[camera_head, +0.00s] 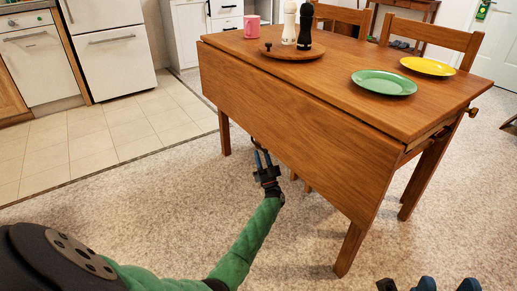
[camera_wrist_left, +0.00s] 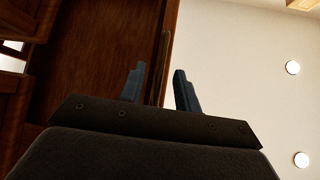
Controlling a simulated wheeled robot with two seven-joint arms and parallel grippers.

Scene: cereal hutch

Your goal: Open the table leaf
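The wooden table (camera_head: 335,75) stands in the middle of the head view. Its leaf (camera_head: 290,130) hangs down along the near side. My left gripper (camera_head: 262,154) is low, by the leaf's lower edge. In the left wrist view its two blue fingers (camera_wrist_left: 160,85) are apart, and a thin wooden edge (camera_wrist_left: 161,60) shows in line with the gap between them. Whether they touch the wood cannot be told. Brown wood (camera_wrist_left: 90,60) fills the left of that view.
On the tabletop are a green plate (camera_head: 384,82), a yellow plate (camera_head: 428,66), a round board (camera_head: 292,51) with white and black mills, and a pink mug (camera_head: 252,26). Chairs (camera_head: 430,33) stand behind. Table legs (camera_head: 350,250) flank the leaf. The carpet in front is clear.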

